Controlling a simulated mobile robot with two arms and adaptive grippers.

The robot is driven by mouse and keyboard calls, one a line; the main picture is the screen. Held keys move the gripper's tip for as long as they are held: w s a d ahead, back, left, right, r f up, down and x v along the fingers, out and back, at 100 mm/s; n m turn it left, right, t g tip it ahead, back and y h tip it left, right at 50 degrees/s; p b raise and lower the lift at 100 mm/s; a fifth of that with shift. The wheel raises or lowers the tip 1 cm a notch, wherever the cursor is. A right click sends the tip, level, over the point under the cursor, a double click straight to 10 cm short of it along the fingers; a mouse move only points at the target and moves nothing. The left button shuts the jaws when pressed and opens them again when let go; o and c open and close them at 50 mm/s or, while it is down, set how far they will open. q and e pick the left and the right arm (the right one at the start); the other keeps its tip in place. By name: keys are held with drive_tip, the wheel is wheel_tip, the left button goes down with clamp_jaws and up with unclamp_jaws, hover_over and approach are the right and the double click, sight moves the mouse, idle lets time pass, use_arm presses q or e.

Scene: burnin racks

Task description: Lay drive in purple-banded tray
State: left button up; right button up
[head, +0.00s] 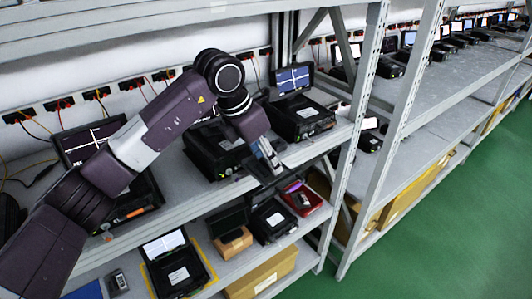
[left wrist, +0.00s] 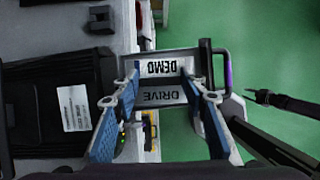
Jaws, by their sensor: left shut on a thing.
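My left gripper (head: 267,158) is above the front edge of the middle shelf in the head view. In the left wrist view its two blue-padded fingers (left wrist: 160,108) are shut on the drive (left wrist: 160,67), a grey block lettered DEMO and DRIVE. A dark frame with a purple strip (left wrist: 228,72) shows just right of the drive; I cannot tell if it belongs to the drive. On the lower shelf, below and right of the gripper, lies a small red tray (head: 317,203) with a purple patch and a dark item in it.
Black test units with screens stand along the middle shelf (head: 176,215), including one (head: 300,122) right of the gripper. The lower shelf holds more units, a brown box (head: 233,243) and a cardboard box (head: 262,275). A grey rack post (head: 345,165) stands right of the red tray. Green floor (head: 440,235) is clear.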

use_arm(q)
drive_tip(key=shift+d+f, duration=0.1)
drive_tip(key=o, duration=1.2)
drive_tip(key=shift+c, duration=0.2)
drive_tip(key=shift+r, duration=0.25)
drive_tip(key=b+v, duration=0.3)
drive_tip(key=v, duration=0.9)
drive_tip(key=shift+f, duration=0.15)
